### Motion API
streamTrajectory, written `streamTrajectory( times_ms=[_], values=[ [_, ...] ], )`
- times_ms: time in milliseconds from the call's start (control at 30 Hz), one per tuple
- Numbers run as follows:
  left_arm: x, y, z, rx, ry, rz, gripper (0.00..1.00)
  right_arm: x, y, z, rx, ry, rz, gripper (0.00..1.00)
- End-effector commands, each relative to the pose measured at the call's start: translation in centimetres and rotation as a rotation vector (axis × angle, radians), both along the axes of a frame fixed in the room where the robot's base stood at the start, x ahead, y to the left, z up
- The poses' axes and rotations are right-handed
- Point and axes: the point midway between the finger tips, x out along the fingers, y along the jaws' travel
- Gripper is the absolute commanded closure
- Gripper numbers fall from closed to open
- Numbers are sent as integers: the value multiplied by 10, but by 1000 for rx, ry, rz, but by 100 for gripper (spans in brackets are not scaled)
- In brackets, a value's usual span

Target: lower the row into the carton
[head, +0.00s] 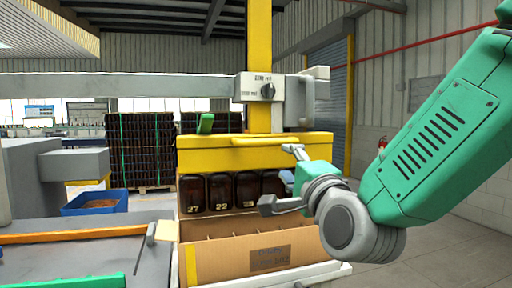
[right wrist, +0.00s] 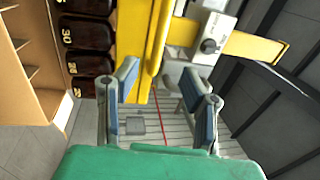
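A row of dark amber bottles (head: 221,192) with pale numbers hangs upright under a yellow head (head: 200,152). The bottles also show at the upper left of the right wrist view (right wrist: 84,38). The open cardboard carton (head: 215,261) is below the row; its dividers show in the right wrist view (right wrist: 25,60). My right gripper (head: 282,178) is beside the right end of the head. Its blue-padded fingers (right wrist: 160,80) are apart, with a yellow bar (right wrist: 158,35) beyond or between them. My left gripper is not seen.
A yellow column (head: 259,40) carries a white box with a black knob (head: 267,91) above the head. A blue bin (head: 95,203) and stacked dark crates (head: 140,145) stand at the left. A grey work surface (head: 80,258) lies left of the carton. Floor at the right is clear.

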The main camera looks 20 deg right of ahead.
Motion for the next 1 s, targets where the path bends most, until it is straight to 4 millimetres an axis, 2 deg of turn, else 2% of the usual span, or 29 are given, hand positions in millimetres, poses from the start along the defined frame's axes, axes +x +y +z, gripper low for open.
streamTrajectory(
  times_ms=[167, 500, 700, 833, 1000],
  values=[
    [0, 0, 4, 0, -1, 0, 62, 18, -1, 6, 7, -5, 0, 62],
    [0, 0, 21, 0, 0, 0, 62, 86, 1, 20, 3, -4, 1, 62],
    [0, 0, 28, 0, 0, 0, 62, 117, 2, 25, 3, -4, 0, 62],
    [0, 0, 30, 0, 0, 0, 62, 128, 2, 27, 4, -4, 0, 62],
    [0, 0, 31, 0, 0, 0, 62, 132, 3, 28, 4, -4, 1, 62]
  ],
)
